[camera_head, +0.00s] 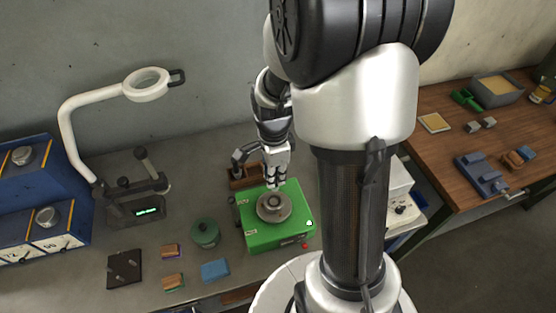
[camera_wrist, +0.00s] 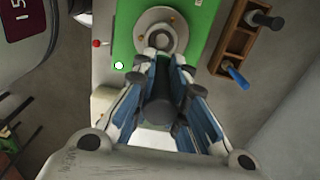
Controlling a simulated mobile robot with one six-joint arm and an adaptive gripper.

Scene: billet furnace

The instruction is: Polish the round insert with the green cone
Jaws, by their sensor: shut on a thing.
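The round insert (camera_head: 274,207) is a grey metal ring with a central hollow, set on top of a green box (camera_head: 262,239). It also shows at the top of the wrist view (camera_wrist: 160,22), just beyond my fingertips. My gripper (camera_head: 275,178) points down above the insert. Its blue-padded fingers (camera_wrist: 160,75) are shut on a dark round-handled tool (camera_wrist: 160,108). The tool's working end is hidden by the handle and fingers, so I cannot see a green cone or tell whether it touches the insert.
A wooden rack (camera_wrist: 226,62) with a blue-handled tool (camera_wrist: 235,74) and a dark-handled tool (camera_wrist: 262,19) stands beside the green box. A red knob (camera_head: 305,246) sticks out at its front. A green round tin (camera_head: 205,233), small blocks (camera_head: 215,270) and a magnifier lamp (camera_head: 146,84) stand left.

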